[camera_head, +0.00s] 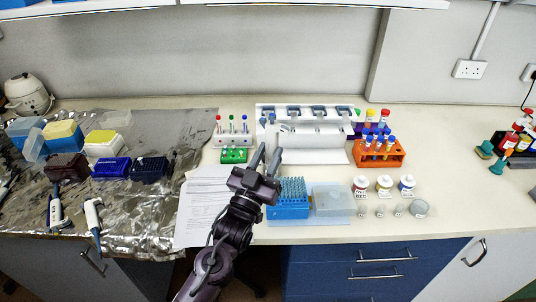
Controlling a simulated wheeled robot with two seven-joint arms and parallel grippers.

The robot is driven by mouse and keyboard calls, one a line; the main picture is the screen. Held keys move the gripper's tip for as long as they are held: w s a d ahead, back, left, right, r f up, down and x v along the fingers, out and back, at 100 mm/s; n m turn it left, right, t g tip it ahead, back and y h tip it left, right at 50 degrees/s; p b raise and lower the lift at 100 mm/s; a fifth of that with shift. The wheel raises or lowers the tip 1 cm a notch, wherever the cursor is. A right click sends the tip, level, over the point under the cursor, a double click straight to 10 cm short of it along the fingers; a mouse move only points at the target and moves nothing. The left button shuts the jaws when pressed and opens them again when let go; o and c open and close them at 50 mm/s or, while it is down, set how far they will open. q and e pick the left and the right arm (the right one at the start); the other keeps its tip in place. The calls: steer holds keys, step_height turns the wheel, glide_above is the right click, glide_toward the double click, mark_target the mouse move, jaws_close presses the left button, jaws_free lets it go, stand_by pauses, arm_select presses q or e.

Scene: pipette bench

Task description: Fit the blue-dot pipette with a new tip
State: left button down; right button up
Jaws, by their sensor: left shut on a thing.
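My left gripper (267,160) reaches up from the bottom middle and is shut on a slim pale thing, apparently a pipette (271,132), in front of the white rack. Its lower part is mostly hidden by the fingers, and no blue dot can be made out. The blue tip box (288,211), full of blue tips, stands just right of the gripper. Its clear lid part (333,201) lies open to the right. Two other white pipettes (55,213) (94,217) lie on the foil at the left. My right gripper is not in view.
The white rack (322,143) stands behind the gripper. Small bottles (384,187) stand right of the tip box. Paper sheets (203,205) lie left of the arm.

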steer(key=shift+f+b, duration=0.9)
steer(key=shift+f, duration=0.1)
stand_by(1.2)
